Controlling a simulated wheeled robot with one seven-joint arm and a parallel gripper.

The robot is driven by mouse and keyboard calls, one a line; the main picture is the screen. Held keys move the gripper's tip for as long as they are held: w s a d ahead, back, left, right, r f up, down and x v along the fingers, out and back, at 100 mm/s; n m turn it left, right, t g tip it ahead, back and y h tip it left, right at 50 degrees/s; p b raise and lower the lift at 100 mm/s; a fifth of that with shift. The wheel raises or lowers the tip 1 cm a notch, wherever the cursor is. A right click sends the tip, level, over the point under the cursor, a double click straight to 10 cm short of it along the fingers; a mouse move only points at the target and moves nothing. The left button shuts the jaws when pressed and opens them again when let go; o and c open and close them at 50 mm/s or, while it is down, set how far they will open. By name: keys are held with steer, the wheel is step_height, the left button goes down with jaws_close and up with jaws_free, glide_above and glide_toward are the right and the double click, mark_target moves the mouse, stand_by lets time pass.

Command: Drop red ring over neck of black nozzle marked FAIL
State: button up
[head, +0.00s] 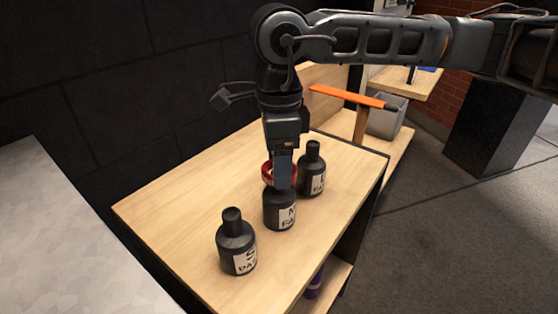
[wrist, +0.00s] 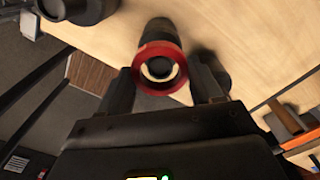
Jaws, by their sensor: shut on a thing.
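The red ring (head: 267,172) is held by my gripper (head: 282,182) above the middle black nozzle (head: 272,211), whose label reads in part "FA". The gripper's fingers hide that nozzle's neck in the head view, so I cannot tell whether the ring is around it. In the wrist view the ring (wrist: 172,51) sits between the fingertips of my gripper (wrist: 160,83). Dark material and pale wood show through its opening. A black nozzle (wrist: 157,30) shows just beyond the ring; its label is not visible there.
Another "PA" nozzle (head: 312,170) stands close behind and right of the middle one. An orange bar (head: 345,95) and a grey bin (head: 386,118) are beyond the table.

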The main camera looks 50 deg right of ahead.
steer(key=shift+f+b, duration=1.35)
steer(key=shift+b, duration=1.1)
stand_by(0.9)
steer(key=shift+r, duration=0.1)
steer(key=o, duration=1.1)
steer(key=shift+r, duration=3.9)
